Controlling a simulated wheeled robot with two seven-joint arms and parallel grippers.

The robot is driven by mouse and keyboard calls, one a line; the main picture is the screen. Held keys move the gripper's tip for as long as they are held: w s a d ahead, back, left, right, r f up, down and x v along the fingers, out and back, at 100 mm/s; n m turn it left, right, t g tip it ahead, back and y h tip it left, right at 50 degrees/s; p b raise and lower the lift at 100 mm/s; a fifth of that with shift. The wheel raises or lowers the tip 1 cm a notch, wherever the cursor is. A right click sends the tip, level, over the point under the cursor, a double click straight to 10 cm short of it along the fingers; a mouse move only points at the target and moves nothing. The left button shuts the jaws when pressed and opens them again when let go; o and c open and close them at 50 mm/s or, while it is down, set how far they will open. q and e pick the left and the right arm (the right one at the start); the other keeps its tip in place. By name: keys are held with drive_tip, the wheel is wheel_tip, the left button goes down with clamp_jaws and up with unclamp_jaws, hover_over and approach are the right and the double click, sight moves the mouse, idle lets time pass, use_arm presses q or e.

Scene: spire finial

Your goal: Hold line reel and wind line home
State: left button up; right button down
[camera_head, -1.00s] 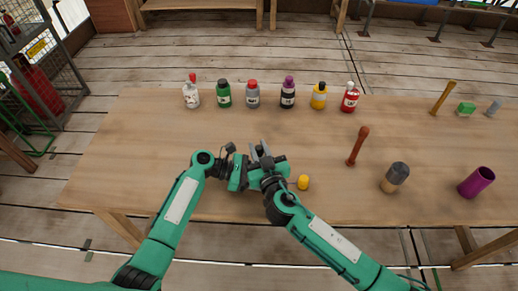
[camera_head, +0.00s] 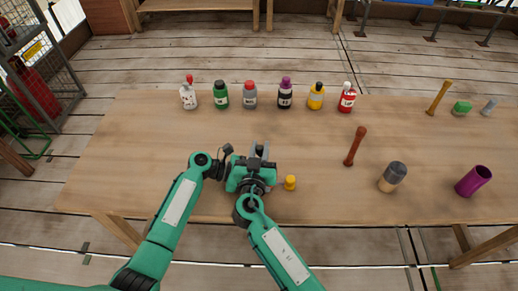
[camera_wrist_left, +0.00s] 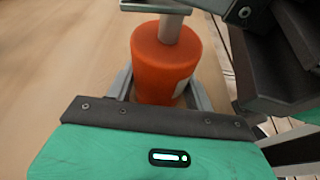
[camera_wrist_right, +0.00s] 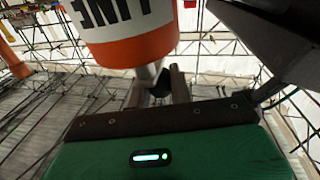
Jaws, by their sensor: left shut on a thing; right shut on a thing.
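The line reel (camera_wrist_left: 165,62) is an orange drum with a pale label and a grey shaft at one end. My left gripper (camera_wrist_left: 160,98) is shut around its sides. In the right wrist view the reel (camera_wrist_right: 125,30) shows a white label with black letters above an orange band. My right gripper (camera_wrist_right: 158,92) is shut on a small dark crank knob (camera_wrist_right: 161,84) beside the reel. In the head view both grippers meet low over the table's near part, the right one (camera_head: 259,152) covering most of the reel. A small yellow piece (camera_head: 290,183) stands just right of them; any line is too thin to make out.
Several bottles (camera_head: 284,95) stand in a row behind the grippers. The wooden table (camera_head: 140,150) is bare at left.

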drive_tip(key=shift+h, duration=0.3)
drive_tip(key=c, duration=1.3)
unclamp_jaws()
drive_tip(key=shift+o, duration=0.2)
drive_tip(key=shift+s, duration=0.1)
drive_tip(key=s+a, duration=0.1)
drive_tip(key=s, duration=1)
drive_tip(key=shift+s+a+f, duration=0.25)
drive_tip(key=shift+s+a, duration=0.1)
drive_tip(key=shift+c, duration=0.4)
